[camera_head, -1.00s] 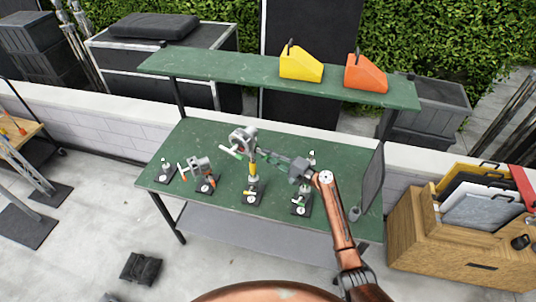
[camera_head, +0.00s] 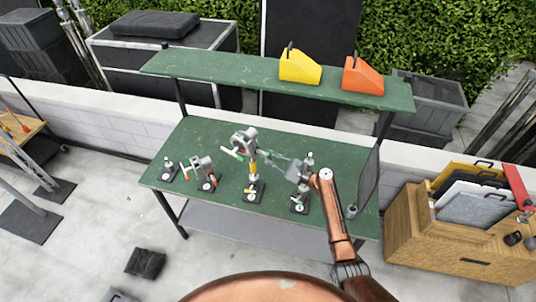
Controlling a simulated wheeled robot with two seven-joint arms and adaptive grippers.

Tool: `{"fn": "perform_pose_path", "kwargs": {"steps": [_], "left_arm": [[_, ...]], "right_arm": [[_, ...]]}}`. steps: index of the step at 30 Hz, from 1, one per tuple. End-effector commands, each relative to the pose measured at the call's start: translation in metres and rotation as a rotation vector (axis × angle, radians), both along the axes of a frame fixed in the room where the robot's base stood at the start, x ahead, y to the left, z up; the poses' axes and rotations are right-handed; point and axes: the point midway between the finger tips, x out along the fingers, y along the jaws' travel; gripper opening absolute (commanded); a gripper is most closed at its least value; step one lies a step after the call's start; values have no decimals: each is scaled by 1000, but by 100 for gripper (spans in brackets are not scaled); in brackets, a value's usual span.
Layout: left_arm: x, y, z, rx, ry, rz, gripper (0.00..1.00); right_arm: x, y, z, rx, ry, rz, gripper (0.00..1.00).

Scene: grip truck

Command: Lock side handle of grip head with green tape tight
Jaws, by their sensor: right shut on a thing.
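Several grip heads stand on small black bases on the green table (camera_head: 225,195). The tallest, a grip head (camera_head: 243,138) with a grey head on a yellow-marked post, stands near the middle. A green-taped handle (camera_head: 232,154) sticks out to its left. My left gripper is out of view.
A shorter grip head (camera_head: 203,167) with orange marks and a small stand (camera_head: 169,170) are on the left. A raised green shelf (camera_head: 220,68) holds a yellow wedge (camera_head: 299,67) and an orange wedge (camera_head: 363,76). A wooden crate (camera_head: 440,240) stands right of the table.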

Motion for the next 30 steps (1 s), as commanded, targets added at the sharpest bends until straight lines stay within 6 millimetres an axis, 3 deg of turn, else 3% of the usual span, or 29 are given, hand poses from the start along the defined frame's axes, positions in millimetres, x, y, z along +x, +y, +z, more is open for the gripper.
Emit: {"fn": "perform_pose_path", "kwargs": {"steps": [24,25,30], "left_arm": [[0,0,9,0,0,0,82],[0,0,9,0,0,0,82],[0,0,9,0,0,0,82]], "right_arm": [[-1,0,-4,76,107,3,0],[-2,0,-4,76,107,3,16],[-1,0,-3,77,105,2,28]]}}
